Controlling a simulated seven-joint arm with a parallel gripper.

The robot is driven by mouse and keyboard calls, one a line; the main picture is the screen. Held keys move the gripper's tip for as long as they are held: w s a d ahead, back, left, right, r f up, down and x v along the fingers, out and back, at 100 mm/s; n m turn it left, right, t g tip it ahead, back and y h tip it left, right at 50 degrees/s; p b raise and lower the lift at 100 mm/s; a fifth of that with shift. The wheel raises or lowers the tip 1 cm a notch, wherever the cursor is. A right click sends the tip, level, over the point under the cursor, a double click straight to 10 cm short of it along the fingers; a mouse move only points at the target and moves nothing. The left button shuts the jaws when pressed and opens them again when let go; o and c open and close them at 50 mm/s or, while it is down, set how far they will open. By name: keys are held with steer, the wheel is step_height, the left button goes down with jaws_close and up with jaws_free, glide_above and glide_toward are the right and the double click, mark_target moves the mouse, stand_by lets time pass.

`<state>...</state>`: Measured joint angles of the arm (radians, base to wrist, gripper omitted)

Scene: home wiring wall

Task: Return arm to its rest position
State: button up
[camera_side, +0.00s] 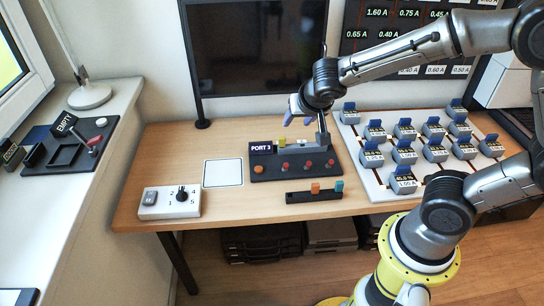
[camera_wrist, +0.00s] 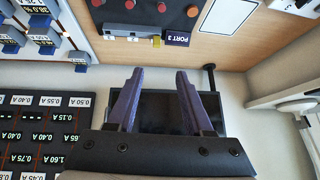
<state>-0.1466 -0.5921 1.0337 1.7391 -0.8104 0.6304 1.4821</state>
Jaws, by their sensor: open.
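My gripper (camera_side: 298,108) is above the back of the wooden desk, just over the dark panel labelled PORT 3 (camera_side: 260,148). In the wrist view my gripper (camera_wrist: 160,72) shows two purple fingers spread apart with nothing between them. The arm reaches in from the upper right, with its yellow-ringed base at the front right. The panel has a row of red and orange knobs and a small yellow piece on its top part; it also shows in the wrist view (camera_wrist: 165,20).
A dark monitor (camera_side: 255,50) stands behind the gripper. A white board with several blue-topped blocks (camera_side: 405,130) lies at right. A small dark strip (camera_side: 314,194) with orange and teal pieces, a white switch box (camera_side: 170,202) and a white square (camera_side: 223,173) are on the desk.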

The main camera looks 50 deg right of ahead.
steer(key=s+d+r+y, duration=0.1)
steer(key=s+r, duration=0.8)
steer(key=r, duration=0.1)
steer(key=s+a+f+n+y, duration=0.1)
steer(key=s+a+n+y, duration=0.2)
steer(key=s+a+n, duration=0.2)
steer(key=s+n, duration=0.3)
steer(key=s, duration=0.2)
steer(key=shift+s+f+n, duration=0.3)
steer(key=shift+s+f, duration=0.05)
steer(key=shift+f, duration=0.05)
